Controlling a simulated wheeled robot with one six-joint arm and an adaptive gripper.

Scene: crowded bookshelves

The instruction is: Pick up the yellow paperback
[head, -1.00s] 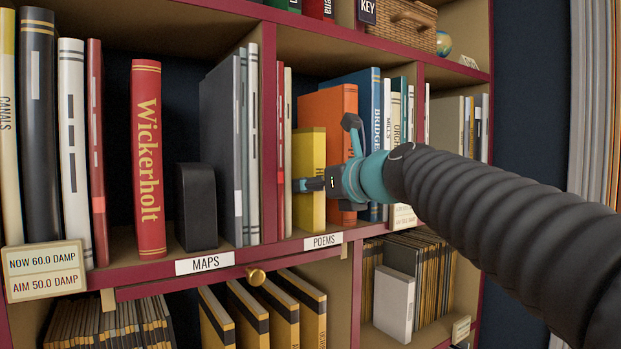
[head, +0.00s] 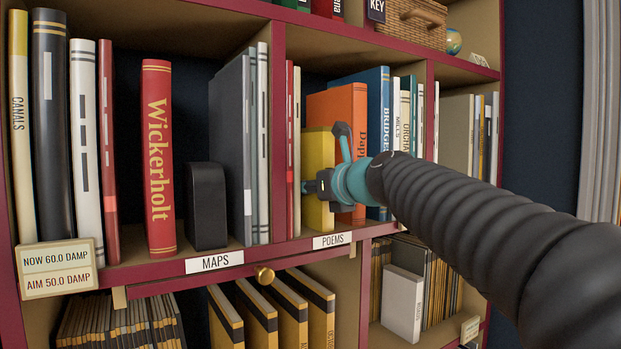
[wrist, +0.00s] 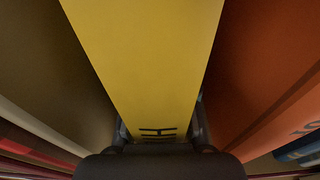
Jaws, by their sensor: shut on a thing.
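The yellow paperback (head: 318,168) stands upright in the POEMS compartment, just left of an orange book. My gripper (head: 318,188) is at its spine, partly hiding its right and lower part. In the wrist view the yellow paperback (wrist: 145,60) fills the middle, and my gripper (wrist: 160,135) is shut on it, with one finger at each side. A little dark lettering shows at its near end.
The orange book (head: 347,110) stands close on the right, with a blue book (head: 377,95) beyond it. Thin red and white books (head: 293,140) stand to the left by the divider (head: 279,120). The POEMS label (head: 332,240) is on the shelf edge below.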

